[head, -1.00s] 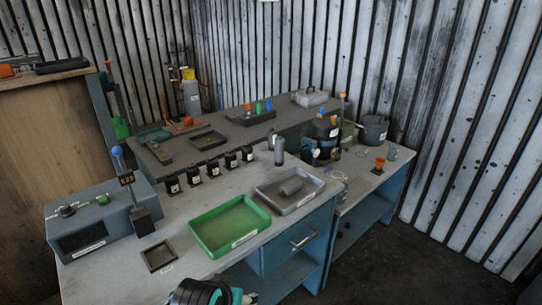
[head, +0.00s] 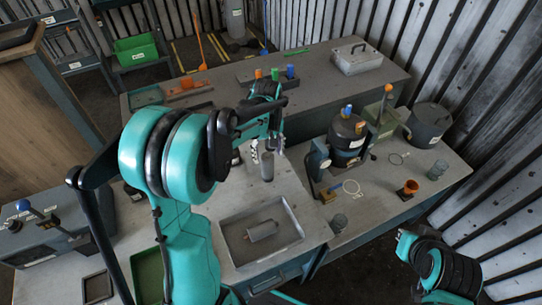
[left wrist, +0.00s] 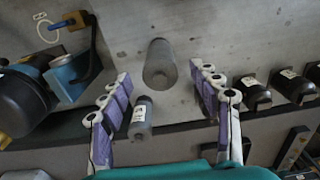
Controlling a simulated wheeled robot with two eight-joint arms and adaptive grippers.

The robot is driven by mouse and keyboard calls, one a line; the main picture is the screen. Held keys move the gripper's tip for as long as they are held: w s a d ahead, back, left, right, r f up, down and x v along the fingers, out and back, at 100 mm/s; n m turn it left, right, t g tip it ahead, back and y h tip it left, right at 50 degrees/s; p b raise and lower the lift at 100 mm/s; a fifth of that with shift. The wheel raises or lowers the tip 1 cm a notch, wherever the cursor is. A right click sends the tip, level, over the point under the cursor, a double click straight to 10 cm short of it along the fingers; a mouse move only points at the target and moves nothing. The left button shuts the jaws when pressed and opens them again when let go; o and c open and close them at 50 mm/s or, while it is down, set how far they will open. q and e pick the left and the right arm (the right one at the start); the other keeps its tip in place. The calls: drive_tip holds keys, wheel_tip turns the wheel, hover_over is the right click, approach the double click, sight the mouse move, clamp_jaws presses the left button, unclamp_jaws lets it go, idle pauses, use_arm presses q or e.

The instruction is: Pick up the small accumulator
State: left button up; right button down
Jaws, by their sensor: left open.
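My left gripper (head: 266,146) reaches over the middle of the bench, fingers apart and empty. In the left wrist view its fingers (left wrist: 165,110) frame a small grey cylinder with a white label (left wrist: 141,118), which looks like the small accumulator. The cylinder shows between the fingers, nearer the left one; I cannot tell how far below them it is. In the head view the gripper mostly hides it. A larger plain grey cylinder (left wrist: 160,65) stands beside it, also visible in the head view (head: 267,166). My right gripper is not in view.
A green tray (head: 148,276) is partly behind my left arm. Several black labelled parts (left wrist: 255,93) stand in a row beside the gripper. A black blower housing (head: 347,138) stands to the right.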

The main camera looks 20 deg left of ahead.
sight(268, 166)
use_arm(q)
drive_tip(key=shift+f, duration=0.6)
wheel_tip(268, 166, down, 7)
drive_tip(key=shift+w+a+r+b, duration=0.1)
drive_tip(key=shift+w+b, duration=0.05)
drive_tip(key=shift+b, duration=0.9)
clamp_jaws()
